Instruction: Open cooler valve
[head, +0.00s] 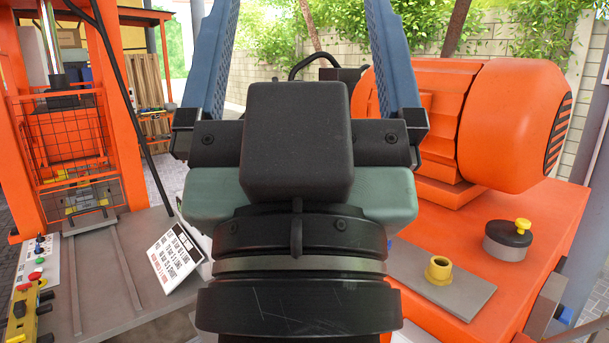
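My gripper (302,20) fills the middle of the head view, seen from behind. Its two blue fingers stand wide apart and lean slightly inward toward the top edge, where their tips are cut off. I see nothing held between the visible parts of the fingers. No part is clearly marked as the cooler valve. A small yellow knob (523,225) sits on a round black cap (508,241) on the orange machine at the right. A yellow hollow fitting (438,270) stands on a grey plate (455,293) nearby. Both are apart from my gripper, which hides what lies behind it.
A large orange motor housing (515,125) rises at the right. At the left is an orange frame with a mesh guard (65,150). A control panel (35,275) with buttons and a white sign (175,255) are at lower left. A block wall (275,75) stands behind.

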